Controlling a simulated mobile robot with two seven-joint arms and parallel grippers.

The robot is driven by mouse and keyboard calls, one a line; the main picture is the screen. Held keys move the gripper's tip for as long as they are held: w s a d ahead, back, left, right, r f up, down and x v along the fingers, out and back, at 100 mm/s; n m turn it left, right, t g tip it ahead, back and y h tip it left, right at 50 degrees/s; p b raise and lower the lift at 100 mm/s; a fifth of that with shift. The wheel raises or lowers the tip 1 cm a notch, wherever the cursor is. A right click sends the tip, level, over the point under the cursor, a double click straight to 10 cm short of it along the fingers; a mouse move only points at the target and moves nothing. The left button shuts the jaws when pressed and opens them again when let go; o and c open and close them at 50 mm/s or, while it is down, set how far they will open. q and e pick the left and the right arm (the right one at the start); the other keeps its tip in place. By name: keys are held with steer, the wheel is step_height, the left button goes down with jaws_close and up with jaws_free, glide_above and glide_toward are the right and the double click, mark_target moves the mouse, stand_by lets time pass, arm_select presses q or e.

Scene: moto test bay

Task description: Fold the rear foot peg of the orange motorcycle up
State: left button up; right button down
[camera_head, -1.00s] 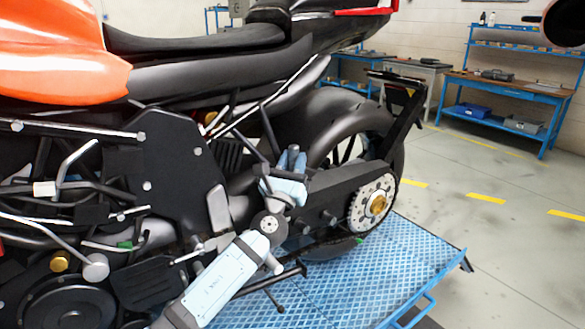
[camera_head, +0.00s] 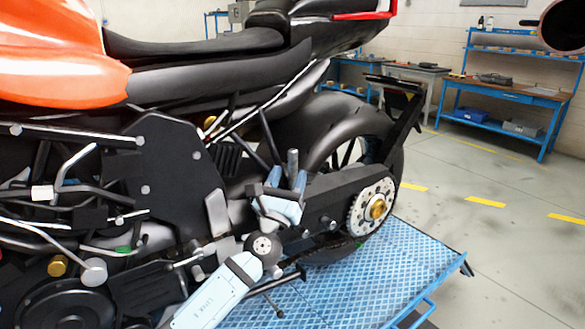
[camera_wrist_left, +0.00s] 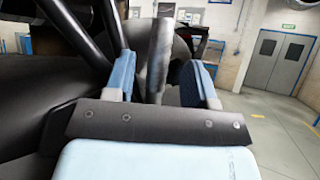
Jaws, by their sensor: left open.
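The orange motorcycle (camera_head: 55,55) fills the left and middle of the head view. A grey cylindrical bar, which looks like the rear foot peg (camera_head: 293,164), stands close to upright beside the swingarm. It also shows in the left wrist view as the foot peg (camera_wrist_left: 158,55), rising between the two blue fingers. My left gripper (camera_head: 285,186) comes from below and is open, with one finger on either side of the peg; there seem to be gaps beside it. The peg's lower end and hinge are hidden by the gripper. My right gripper is not in view.
The rear sprocket (camera_head: 373,206) and swingarm are just right of the gripper, with frame tubes close at its left. The bike stands on a blue checkered platform (camera_head: 410,262). A blue workbench (camera_head: 505,92) stands far back right, with clear floor before it.

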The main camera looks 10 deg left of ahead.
arm_select(q)
steer(key=b+v, duration=0.1)
steer(key=v, duration=0.9)
steer(key=shift+s+f, duration=0.2)
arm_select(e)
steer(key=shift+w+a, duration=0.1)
